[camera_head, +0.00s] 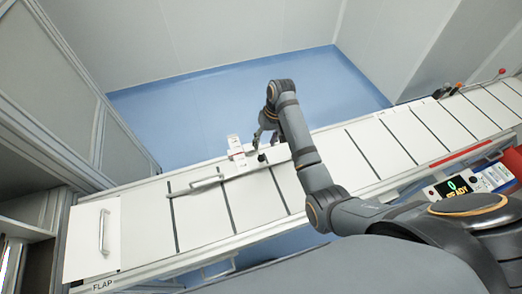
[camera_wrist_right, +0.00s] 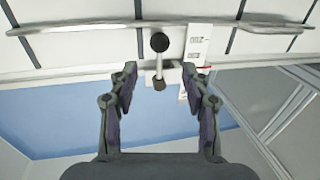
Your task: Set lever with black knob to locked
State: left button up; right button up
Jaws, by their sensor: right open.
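The black knob (camera_head: 262,157) sits at the far edge of the white machine bed, beside a white label plate (camera_head: 236,150). In the right wrist view the knob (camera_wrist_right: 159,42) tops a short metal lever (camera_wrist_right: 159,65), with a dark piece at its other end. The label plate (camera_wrist_right: 198,45) stands just right of it there; its print is too small to read. My right gripper (camera_wrist_right: 159,72) is open and empty, its fingers either side of the lever's lower end, apart from it. In the head view my right gripper (camera_head: 267,133) is just beyond the knob. My left gripper is out of view.
A long metal bar (camera_wrist_right: 90,28) runs across the bed near the knob. A white flap with a handle (camera_head: 102,232) is at the left end. A lit display (camera_head: 455,188) stands at the right. Blue floor (camera_head: 190,115) lies open beyond the bed.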

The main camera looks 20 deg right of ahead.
aim_at(260, 154)
jog(key=f, duration=0.2)
jog(key=a+f, duration=0.1)
jog(key=f, duration=0.1)
jog(key=shift+w+p, duration=0.3)
jog(key=shift+p, duration=0.05)
jog(key=f, duration=0.3)
jog(key=shift+w+a+f, duration=0.1)
jog(key=shift+a, duration=0.15)
jog(key=shift+f, duration=0.15)
jog(key=shift+c, duration=0.5)
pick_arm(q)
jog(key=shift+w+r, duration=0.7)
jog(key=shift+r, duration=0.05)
pick_arm(e)
grip_shut()
